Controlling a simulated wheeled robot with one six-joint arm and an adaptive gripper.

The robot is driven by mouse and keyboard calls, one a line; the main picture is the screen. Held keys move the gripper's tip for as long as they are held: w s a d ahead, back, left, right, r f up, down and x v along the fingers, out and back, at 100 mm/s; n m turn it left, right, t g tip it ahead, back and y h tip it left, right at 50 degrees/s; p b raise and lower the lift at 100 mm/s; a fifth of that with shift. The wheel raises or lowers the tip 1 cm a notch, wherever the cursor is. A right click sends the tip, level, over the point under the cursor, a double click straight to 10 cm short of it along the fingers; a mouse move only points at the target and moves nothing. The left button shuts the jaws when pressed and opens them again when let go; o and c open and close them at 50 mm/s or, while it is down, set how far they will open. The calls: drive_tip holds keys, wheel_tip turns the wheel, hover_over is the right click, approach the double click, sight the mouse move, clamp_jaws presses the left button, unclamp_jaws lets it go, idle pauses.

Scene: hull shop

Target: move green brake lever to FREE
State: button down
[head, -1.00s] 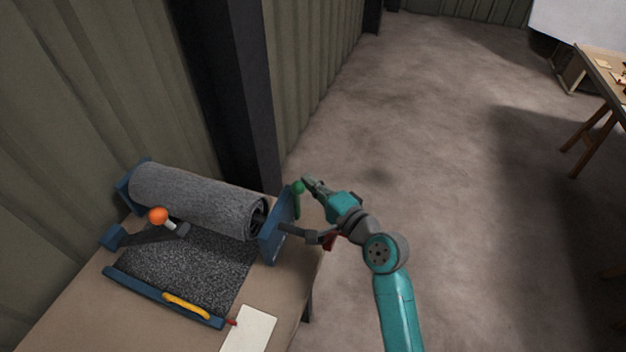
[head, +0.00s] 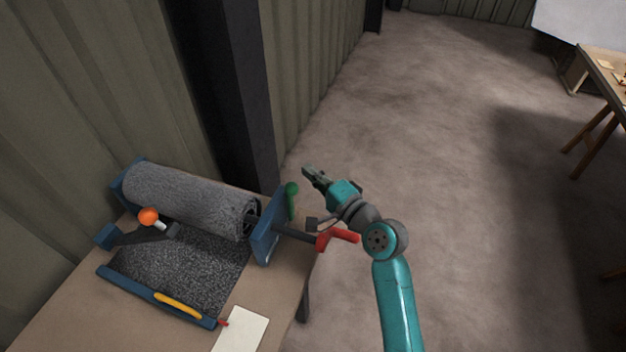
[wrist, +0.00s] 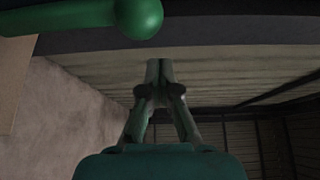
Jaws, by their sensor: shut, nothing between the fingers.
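The green brake lever (head: 292,196) stands roughly upright at the blue end plate (head: 268,232) of the roll stand, with a round knob on top. My gripper (head: 307,171) is up and to the right of the knob, apart from it, shut and empty. In the wrist view the green lever (wrist: 138,18) runs along the top edge with its ball end near the middle. The shut fingertips (wrist: 158,66) lie just below the ball in that picture. I see no FREE marking in either view.
A grey fabric roll (head: 190,198) lies in the stand on a bench (head: 60,318). An orange-knobbed handle (head: 148,217), a yellow handle (head: 178,305), a red crank grip (head: 338,238) and a white card (head: 240,330) are nearby. Open floor lies right of the bench.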

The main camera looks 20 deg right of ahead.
drive_tip(key=v, duration=1)
drive_tip(key=shift+w+d+f, duration=0.2)
drive_tip(key=shift+d+f, duration=0.1)
drive_tip(key=shift+f, duration=0.25)
drive_tip(key=s+f+n+g+h, duration=0.1)
drive_tip(key=s+f+h, duration=0.2)
drive_tip(key=s+f, duration=0.45)
drive_tip(key=s+f+n+h, duration=0.25)
drive_tip(key=s+f, duration=0.25)
drive_tip(key=s, duration=0.5)
drive_tip(key=s+r+n+h, duration=0.1)
drive_tip(key=s+n, duration=0.4)
drive_tip(key=s, duration=0.5)
drive_tip(key=s+r+n, duration=0.4)
drive_tip(key=s+n, duration=0.1)
drive_tip(key=s, duration=0.5)
drive_tip(key=shift+s+h, duration=0.25)
drive_tip(key=shift+h, duration=0.1)
